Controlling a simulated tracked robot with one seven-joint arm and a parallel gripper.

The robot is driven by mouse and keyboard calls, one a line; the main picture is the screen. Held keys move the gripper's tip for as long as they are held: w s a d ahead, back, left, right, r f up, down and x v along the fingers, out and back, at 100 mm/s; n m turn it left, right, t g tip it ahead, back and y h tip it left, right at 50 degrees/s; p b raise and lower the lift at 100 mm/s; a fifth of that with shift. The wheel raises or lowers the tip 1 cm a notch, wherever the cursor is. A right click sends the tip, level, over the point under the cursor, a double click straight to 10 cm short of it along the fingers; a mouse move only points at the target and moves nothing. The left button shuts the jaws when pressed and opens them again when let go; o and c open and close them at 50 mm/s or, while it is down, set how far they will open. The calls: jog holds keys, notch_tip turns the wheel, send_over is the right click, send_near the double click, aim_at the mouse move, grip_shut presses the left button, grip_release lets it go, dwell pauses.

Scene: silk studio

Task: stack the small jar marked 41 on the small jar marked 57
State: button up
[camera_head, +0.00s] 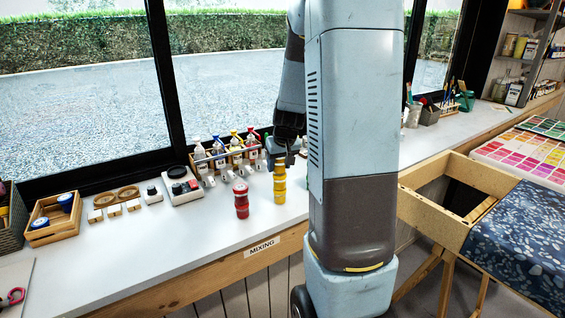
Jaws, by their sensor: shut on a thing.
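My gripper (281,153) points down over the mixing counter and is shut on the uppermost yellow jar (280,164). This jar is in line with more yellow jar (280,184) directly below it; from here I cannot tell whether they touch. A red stack of small jars (242,199) stands upright to the left, apart from the yellow ones. The marks 41 and 57 are too small to read. My arm and body hide the counter just right of the yellow jars.
Behind stands a rack of bottles (225,155). To the left are a scale (182,186), small blocks (114,210) and a wooden tray with blue-lidded jars (52,218). The front of the white counter (170,245) is clear, with a "MIXING" label on its edge.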

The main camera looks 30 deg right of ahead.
jog(key=shift+f, duration=0.3)
jog(key=o, duration=1.2)
jog(key=shift+c, duration=0.2)
jog(key=d+v, duration=0.1)
jog(key=v, duration=1.2)
jog(key=shift+a+r, duration=0.4)
jog(key=shift+a, duration=0.1)
jog(key=s+a+r+n, duration=0.1)
jog(key=s+a+r, duration=0.1)
jog(key=s+a, duration=0.6)
jog(key=s+a+r+t, duration=0.1)
jog(key=s+a+r, duration=0.2)
jog(key=s+a, duration=0.5)
jog(key=s, duration=0.4)
jog(key=shift+s+a+n+y, duration=0.3)
jog(key=shift+n+y, duration=0.1)
